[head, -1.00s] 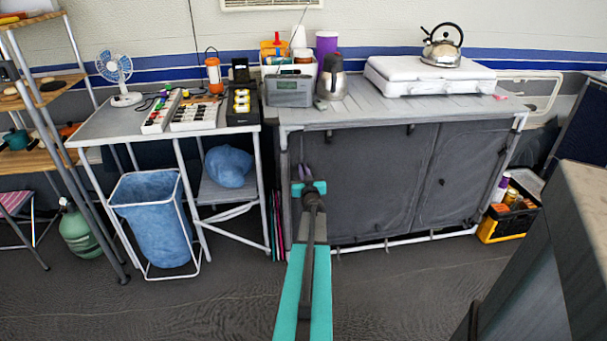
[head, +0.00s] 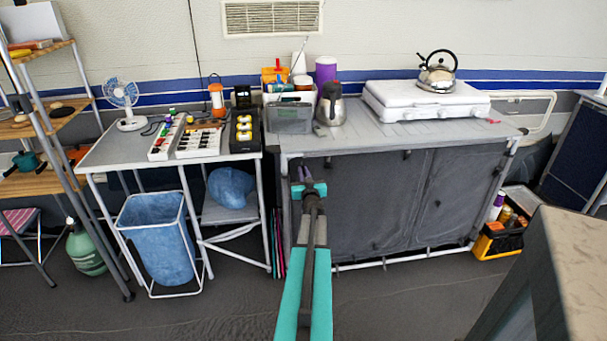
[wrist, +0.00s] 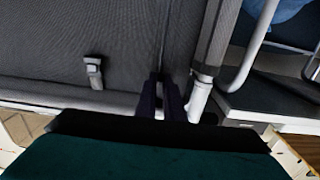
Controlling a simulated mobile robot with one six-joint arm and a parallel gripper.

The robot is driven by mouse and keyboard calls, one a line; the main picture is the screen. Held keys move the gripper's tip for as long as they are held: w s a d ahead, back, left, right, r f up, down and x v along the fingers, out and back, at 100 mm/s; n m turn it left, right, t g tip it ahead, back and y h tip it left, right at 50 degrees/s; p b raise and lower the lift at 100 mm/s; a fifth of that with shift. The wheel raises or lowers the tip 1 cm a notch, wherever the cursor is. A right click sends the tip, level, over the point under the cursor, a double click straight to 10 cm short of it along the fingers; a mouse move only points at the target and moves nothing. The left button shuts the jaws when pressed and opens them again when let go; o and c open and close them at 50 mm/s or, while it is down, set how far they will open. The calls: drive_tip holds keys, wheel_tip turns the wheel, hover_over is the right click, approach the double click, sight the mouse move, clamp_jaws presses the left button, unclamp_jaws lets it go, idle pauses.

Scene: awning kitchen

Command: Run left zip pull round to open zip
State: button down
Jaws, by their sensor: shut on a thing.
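The low cupboard has a dark grey fabric front (head: 375,205) under a grey worktop (head: 400,130). My gripper (head: 299,172) is at the top left of this front, just below the worktop edge and close to the left corner post. In the wrist view my gripper's dark fingers (wrist: 161,97) are shut close against the fabric. A thin seam line runs down the grey fabric (wrist: 75,35) side by side with the corner post (wrist: 203,90). The left zip pull is hidden between the fingers.
A side table (head: 105,150) and blue bin (head: 158,240) stand to the left. A jug (head: 330,105), a white stove (head: 410,103) and a kettle (head: 437,73) stand on the worktop. A grey counter (head: 550,270) is at the near right. The floor ahead is clear.

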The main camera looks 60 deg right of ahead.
drive_tip(key=shift+r, duration=0.3)
drive_tip(key=c, duration=1.9)
unclamp_jaws()
drive_tip(key=shift+o, duration=0.2)
drive_tip(key=shift+s+a+f, duration=0.1)
drive_tip(key=shift+a, duration=0.05)
drive_tip(key=v, duration=1.3)
drive_tip(key=shift+s+b, duration=0.15)
drive_tip(key=shift+b, duration=0.2)
drive_tip(key=shift+a, duration=0.15)
